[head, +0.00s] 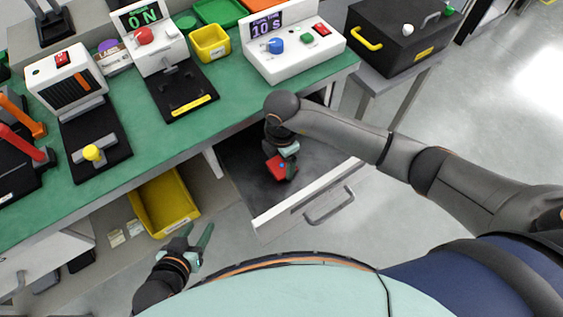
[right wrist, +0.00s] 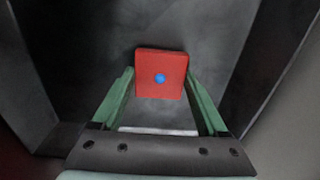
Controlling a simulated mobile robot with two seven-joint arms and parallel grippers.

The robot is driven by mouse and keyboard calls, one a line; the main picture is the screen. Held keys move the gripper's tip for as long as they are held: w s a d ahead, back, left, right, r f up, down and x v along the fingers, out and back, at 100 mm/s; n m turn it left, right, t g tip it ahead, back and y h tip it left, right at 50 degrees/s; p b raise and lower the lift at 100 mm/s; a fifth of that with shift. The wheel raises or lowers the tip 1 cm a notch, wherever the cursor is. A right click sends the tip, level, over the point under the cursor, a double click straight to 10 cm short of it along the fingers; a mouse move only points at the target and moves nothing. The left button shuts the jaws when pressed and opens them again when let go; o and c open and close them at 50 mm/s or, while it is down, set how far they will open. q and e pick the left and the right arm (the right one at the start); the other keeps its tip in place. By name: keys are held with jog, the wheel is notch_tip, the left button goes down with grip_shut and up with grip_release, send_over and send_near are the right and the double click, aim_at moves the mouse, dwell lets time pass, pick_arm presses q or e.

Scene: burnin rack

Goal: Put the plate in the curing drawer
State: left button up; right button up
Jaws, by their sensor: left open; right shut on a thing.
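The plate (head: 283,167) is a red square with a blue dot in its middle. In the head view it is inside the pulled-out curing drawer (head: 265,223), above or on its dark floor. My right gripper (head: 288,160) reaches down into the drawer and is shut on the plate. In the right wrist view the plate (right wrist: 160,65) sits between the two green fingers (right wrist: 160,95). I cannot tell whether it touches the drawer floor. My left gripper (head: 200,240) is open and empty, left of the drawer and below the bench edge.
The green bench (head: 220,110) carries a white timer box reading 10 S (head: 290,50), an ON station (head: 155,50) and a yellow bin (head: 210,43). A larger yellow bin (head: 165,203) is under the bench. A black case (head: 400,38) stands at right. Floor right of the drawer is clear.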

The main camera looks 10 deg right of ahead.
aim_at(281, 165)
jog(key=shift+f, duration=0.25)
jog(key=shift+f, duration=0.1)
jog(key=shift+f, duration=0.15)
jog(key=o, duration=1.2)
jog(key=shift+o, duration=0.2)
jog(key=shift+r, duration=0.6)
notch_tip(281, 165, up, 11)
jog(key=p, duration=0.2)
jog(key=shift+r, duration=0.15)
